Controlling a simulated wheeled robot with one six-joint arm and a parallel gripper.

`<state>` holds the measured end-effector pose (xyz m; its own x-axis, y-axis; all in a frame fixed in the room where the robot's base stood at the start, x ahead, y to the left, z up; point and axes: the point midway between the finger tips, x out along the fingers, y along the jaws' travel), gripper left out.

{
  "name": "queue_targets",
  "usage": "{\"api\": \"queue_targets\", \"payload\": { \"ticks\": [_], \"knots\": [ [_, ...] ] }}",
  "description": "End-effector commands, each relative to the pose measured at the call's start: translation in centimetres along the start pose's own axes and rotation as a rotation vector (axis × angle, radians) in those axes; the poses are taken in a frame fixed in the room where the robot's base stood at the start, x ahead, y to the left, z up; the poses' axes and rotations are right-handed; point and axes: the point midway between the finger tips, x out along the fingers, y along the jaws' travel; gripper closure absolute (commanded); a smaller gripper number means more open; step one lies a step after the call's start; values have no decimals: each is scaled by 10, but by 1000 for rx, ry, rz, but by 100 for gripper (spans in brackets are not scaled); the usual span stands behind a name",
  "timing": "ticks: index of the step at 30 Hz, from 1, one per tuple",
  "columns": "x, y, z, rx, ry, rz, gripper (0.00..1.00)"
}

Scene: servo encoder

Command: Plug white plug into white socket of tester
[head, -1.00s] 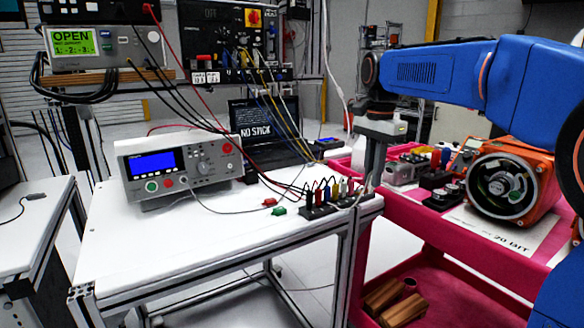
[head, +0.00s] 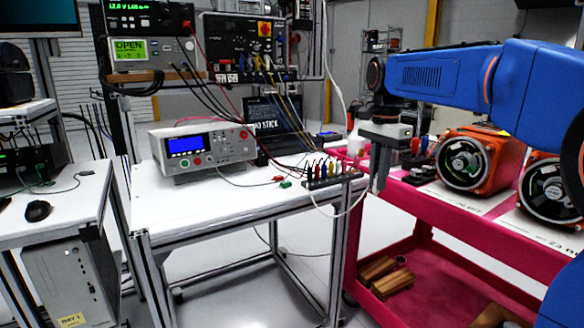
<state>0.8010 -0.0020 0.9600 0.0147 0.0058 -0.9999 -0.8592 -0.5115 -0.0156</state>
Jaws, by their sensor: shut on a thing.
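The tester (head: 203,151) is a pale bench unit with a blue screen and coloured sockets on its front, standing on the white table at the left. Its white socket is too small to tell apart. My gripper (head: 378,188) points down by the near left edge of the pink cart, right of the white table and well apart from the tester. It is shut, and a white cable (head: 345,212) loops up to its fingers from the terminal strip. The white plug is mostly hidden between the fingers.
A terminal strip (head: 332,180) with several coloured plugs sits at the white table's (head: 180,205) right edge. Red and green clips (head: 285,183) and a grey lead lie between it and the tester. The pink cart (head: 450,228) carries orange motors (head: 468,162). The table's front is clear.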

Motion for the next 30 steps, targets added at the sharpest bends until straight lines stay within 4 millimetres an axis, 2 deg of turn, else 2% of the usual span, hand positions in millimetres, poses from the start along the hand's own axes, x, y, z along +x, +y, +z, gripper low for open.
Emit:
{"api": "queue_targets", "payload": {
  "ticks": [10,17,20,24,30],
  "knots": [
    [49,-29,-20,-93,-4,6,100],
    [102,-55,-40,-191,-7,7,100],
    [139,-70,-53,-257,-10,9,100],
    [198,-89,-72,-368,-12,9,100],
    [285,-107,-97,-525,-14,8,100]
  ]
}}
